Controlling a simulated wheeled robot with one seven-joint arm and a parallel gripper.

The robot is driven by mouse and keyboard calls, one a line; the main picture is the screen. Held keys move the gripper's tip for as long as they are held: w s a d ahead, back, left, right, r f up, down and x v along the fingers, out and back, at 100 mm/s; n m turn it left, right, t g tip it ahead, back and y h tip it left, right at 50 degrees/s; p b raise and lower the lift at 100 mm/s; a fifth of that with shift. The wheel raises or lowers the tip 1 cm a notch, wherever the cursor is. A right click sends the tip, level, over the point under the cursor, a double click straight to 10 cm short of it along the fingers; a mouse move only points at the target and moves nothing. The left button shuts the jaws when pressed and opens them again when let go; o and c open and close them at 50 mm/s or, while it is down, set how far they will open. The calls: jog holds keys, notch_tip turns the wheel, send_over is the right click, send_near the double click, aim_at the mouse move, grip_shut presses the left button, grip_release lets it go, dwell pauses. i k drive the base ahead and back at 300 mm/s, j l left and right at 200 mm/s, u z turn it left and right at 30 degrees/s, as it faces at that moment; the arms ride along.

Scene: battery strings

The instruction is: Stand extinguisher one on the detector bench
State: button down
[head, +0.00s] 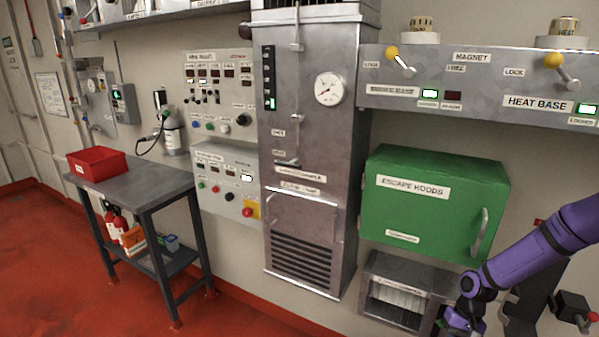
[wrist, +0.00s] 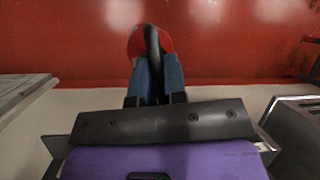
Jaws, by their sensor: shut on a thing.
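In the wrist view my gripper (wrist: 154,62) has its two blue-grey fingers closed around a black upright part of a red, rounded thing. This looks like a red extinguisher (wrist: 134,44); most of it is hidden by the fingers, and its number cannot be seen. Red floor lies beyond it. In the head view my purple arm enters at the right and the fingers are not visible. A grey bench (head: 150,183) stands at the left; I cannot read a name on it.
A red bin (head: 97,164) stands on the bench's left end; the top's right part is clear. A grey cabinet (head: 312,150) and green escape hoods box (head: 435,205) are on the wall. Red floor is open at left.

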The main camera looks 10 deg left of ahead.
aim_at(136, 189)
jog(key=j+u, duration=0.2)
jog(key=i+j+u, duration=0.4)
jog(key=j, duration=0.2)
jog(key=i+j+u, duration=0.8)
jog(key=i+j+z, duration=0.1)
jog(key=i, duration=0.35)
jog(key=i+j, duration=0.35)
jog(key=i, duration=0.15)
jog(key=z, duration=0.05)
